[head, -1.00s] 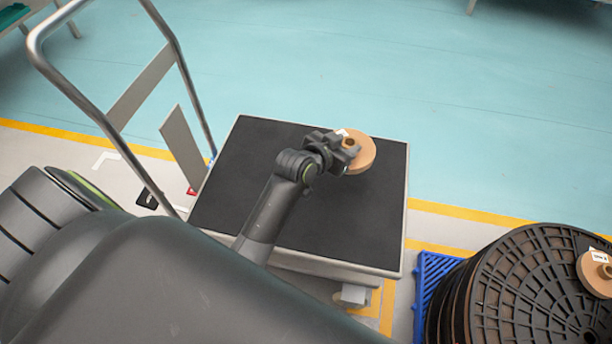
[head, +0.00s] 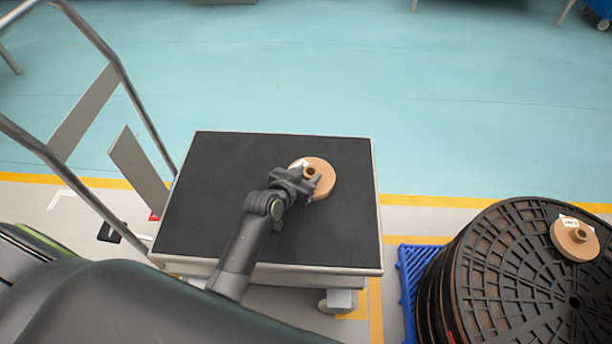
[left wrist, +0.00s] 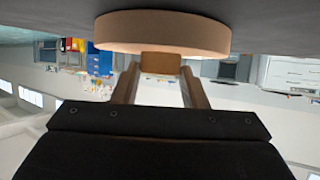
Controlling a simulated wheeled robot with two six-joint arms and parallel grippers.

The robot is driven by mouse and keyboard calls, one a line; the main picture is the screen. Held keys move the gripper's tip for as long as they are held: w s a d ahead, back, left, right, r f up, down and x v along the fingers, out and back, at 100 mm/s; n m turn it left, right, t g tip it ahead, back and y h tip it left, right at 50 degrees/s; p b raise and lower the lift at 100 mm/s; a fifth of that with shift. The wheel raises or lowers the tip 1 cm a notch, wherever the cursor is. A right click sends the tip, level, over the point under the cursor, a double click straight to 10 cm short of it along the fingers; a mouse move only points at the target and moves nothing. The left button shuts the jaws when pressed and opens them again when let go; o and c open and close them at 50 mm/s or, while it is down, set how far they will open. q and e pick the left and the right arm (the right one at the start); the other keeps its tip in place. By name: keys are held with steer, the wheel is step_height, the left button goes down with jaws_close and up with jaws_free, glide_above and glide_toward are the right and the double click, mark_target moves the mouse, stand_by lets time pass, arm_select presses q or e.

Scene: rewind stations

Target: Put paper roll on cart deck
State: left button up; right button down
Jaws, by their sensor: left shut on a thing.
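A tan paper roll (head: 324,178), a flat disc with a small raised core and a white label, is over the right half of the black cart deck (head: 205,190). My left gripper (head: 309,177) is shut on its core. In the left wrist view the core shows between the two fingers of the left gripper (left wrist: 160,70). The disc of the paper roll (left wrist: 165,34) lies flat against or very close to the grey deck surface; I cannot tell whether it touches. My right gripper is not in view.
The cart's metal push handle (head: 110,60) rises at the left. A large black spool (head: 510,270) stands on a blue pallet (head: 410,275) at the right, with another tan roll (head: 572,240) on top. The rest of the deck is bare.

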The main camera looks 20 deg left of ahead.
arm_select(q)
steer(key=shift+f, duration=0.1)
steer(key=o, duration=1.1)
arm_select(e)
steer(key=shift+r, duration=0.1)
arm_select(q)
steer(key=shift+s+r, duration=0.15)
steer(key=shift+r, duration=0.15)
steer(key=p+v, duration=0.2)
steer(key=v, duration=0.9)
steer(key=shift+s, duration=0.3)
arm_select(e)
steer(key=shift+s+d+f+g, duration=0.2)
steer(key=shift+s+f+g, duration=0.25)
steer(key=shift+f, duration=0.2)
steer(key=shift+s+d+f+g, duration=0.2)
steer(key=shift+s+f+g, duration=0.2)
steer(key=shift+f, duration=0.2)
arm_select(q)
steer(key=shift+a+r, duration=0.1)
